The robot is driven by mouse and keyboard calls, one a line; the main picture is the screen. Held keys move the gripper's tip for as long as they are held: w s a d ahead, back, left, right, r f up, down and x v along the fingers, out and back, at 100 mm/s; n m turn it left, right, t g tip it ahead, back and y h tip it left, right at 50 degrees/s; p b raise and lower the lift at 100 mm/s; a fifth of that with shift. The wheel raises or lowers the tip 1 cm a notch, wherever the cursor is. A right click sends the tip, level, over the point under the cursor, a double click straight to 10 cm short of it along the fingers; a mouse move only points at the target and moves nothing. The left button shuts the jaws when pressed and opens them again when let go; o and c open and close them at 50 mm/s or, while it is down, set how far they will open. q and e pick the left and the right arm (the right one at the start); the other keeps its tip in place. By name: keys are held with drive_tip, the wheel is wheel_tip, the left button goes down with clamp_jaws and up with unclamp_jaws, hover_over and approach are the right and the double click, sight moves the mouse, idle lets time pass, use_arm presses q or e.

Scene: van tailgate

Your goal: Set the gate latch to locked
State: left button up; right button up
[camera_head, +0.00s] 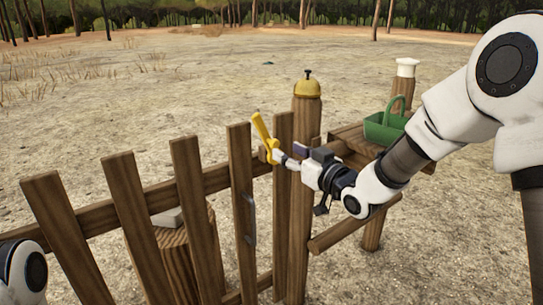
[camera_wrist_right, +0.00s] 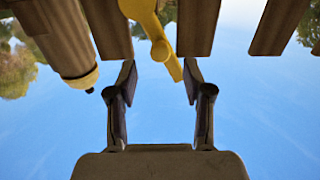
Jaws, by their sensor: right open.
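The gate latch is a yellow lever (camera_head: 262,130) on the wooden gate (camera_head: 130,210), beside the post (camera_head: 305,190). In the head view it stands up from a yellow pivot, tilted a little to the left. My right gripper (camera_head: 288,158) is close to the pivot, coming from the right. In the right wrist view my right gripper (camera_wrist_right: 158,78) is open, and the tip of the yellow lever (camera_wrist_right: 172,66) shows between its fingertips. I cannot tell whether a finger touches it. My left gripper is out of view; only part of my left arm shows.
A brass bell (camera_head: 307,87) tops the post. A green basket (camera_head: 385,125) sits on a wooden shelf to the right, near a white-topped post (camera_head: 405,72). A stump (camera_head: 180,255) with a grey block stands behind the pickets. A metal handle (camera_head: 250,218) is on the gate.

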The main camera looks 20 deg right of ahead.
sight(278, 143)
drive_tip(key=x, duration=0.6)
drive_tip(key=shift+f+b, duration=0.1)
drive_tip(key=shift+b, duration=0.2)
clamp_jaws()
drive_tip(key=shift+w+d+r+m+p, duration=0.1)
drive_tip(key=shift+d+r+m+p, duration=0.25)
drive_tip(key=shift+m+p, duration=0.45)
drive_tip(key=w+d+f+m+p, duration=0.1)
drive_tip(key=d+f+m+p, duration=0.2)
drive_tip(key=m+p, duration=0.3)
drive_tip(key=w+d+f+m+p, duration=0.1)
drive_tip(key=d+m+p, duration=0.3)
drive_tip(key=m, duration=1.1)
drive_tip(key=shift+w+f+p, duration=0.35)
drive_tip(key=shift+f+p, duration=0.55)
drive_tip(key=shift+d+m, duration=0.15)
drive_tip(key=shift+m, duration=0.15)
